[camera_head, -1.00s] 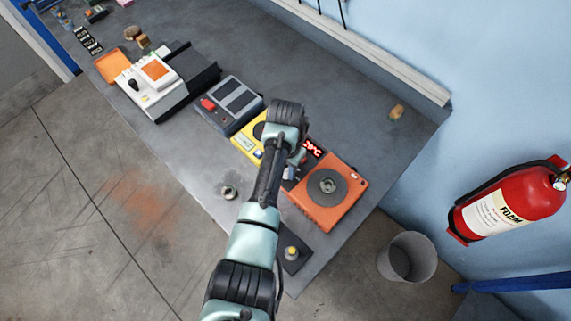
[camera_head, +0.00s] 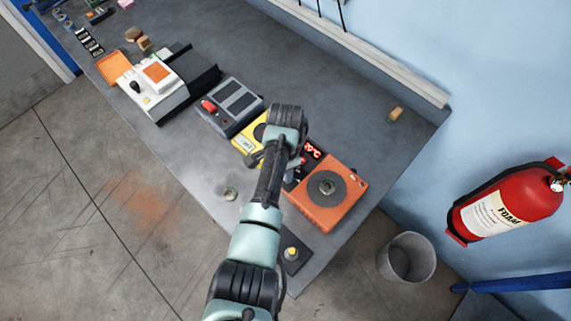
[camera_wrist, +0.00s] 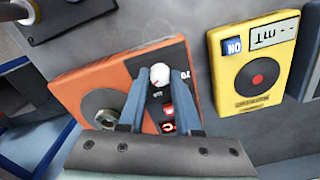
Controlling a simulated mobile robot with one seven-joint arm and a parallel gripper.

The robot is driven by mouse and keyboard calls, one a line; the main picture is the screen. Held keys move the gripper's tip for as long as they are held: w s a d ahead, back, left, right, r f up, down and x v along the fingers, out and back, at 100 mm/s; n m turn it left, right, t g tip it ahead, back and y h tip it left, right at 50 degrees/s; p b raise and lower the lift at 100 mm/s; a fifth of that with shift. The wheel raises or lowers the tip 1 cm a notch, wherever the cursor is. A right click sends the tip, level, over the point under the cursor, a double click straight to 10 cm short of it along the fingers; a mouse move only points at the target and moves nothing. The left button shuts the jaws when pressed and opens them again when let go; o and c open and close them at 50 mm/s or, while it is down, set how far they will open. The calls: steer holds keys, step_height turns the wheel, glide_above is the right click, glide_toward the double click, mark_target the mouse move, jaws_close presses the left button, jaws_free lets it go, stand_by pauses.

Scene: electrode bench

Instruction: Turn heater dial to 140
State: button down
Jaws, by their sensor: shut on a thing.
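The orange heater (camera_head: 350,203) stands near the right end of the bench, with a round dark plate on top. Its red lit display (camera_head: 313,149) is partly covered by my arm; it seems to read 20°C. In the wrist view the heater (camera_wrist: 72,84) lies left of centre. Its white dial (camera_wrist: 160,74) sits on the dark panel, between the fingertips of my gripper (camera_wrist: 160,80). My gripper is shut on the dial. In the head view my arm hides the dial.
A yellow meter (camera_wrist: 256,62) stands beside the heater, with a blue-grey device (camera_head: 231,104) and a white-and-orange machine (camera_head: 150,84) farther left. A small black box with a yellow button (camera_head: 292,252) is at the front edge. The bench's back right is mostly clear.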

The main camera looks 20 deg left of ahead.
stand_by(0.3)
steer(key=c, duration=0.6)
jaws_free()
steer(key=shift+r, duration=0.15)
step_height(320, 180, up, 13)
steer(key=b, duration=0.1)
steer(key=shift+b, duration=0.35)
